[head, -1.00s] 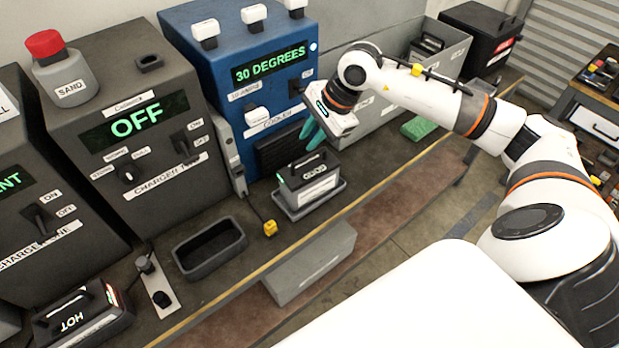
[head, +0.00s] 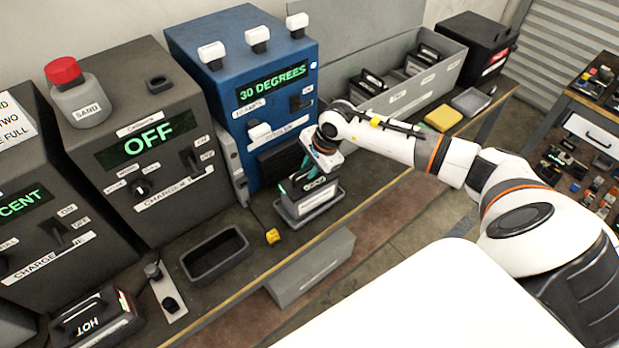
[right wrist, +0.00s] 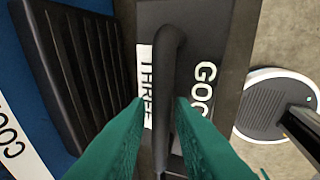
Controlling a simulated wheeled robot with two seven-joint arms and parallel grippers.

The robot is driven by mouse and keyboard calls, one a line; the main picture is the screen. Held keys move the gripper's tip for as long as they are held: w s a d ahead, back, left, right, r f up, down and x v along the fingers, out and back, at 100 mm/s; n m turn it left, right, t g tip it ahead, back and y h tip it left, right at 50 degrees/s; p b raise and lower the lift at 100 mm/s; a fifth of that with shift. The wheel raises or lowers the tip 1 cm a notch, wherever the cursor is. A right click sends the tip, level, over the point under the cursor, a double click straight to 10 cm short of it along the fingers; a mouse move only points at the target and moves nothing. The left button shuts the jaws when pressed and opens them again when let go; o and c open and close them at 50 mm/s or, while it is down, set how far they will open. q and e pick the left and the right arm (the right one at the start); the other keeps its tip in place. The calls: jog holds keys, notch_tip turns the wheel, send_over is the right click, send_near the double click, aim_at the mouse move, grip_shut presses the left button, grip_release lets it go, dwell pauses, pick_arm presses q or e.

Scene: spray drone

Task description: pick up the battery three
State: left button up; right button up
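Battery three (head: 308,203) is a grey and black block with a black handle on top. It sits in a shallow tray (head: 332,208) in front of the blue cooler. My right gripper (head: 306,165) is low over it, pointing down. In the right wrist view its label reads "THREE" and a cut-off "GOO". The black handle (right wrist: 170,50) runs up between the two green fingertips (right wrist: 159,102) there. The fingers are apart, one on each side of the handle, and the right one looks very close to it. My left gripper is in no view.
The blue cooler (head: 215,85) stands right behind the battery. An empty black tray (head: 186,268) and a yellow plug (head: 272,236) lie to the left. A battery marked HOT (head: 95,325) is at lower left. A grey bin (head: 428,85) with several batteries stands at the right.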

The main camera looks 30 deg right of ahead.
jog(key=shift+w+f, duration=0.1)
jog(key=shift+f, duration=0.3)
jog(key=shift+f+b, duration=0.15)
jog(key=shift+b, duration=0.2)
jog(key=shift+c, duration=0.4)
grip_shut()
jog(key=shift+f, duration=0.1)
dwell(0.8)
jog(key=shift+r, duration=0.2)
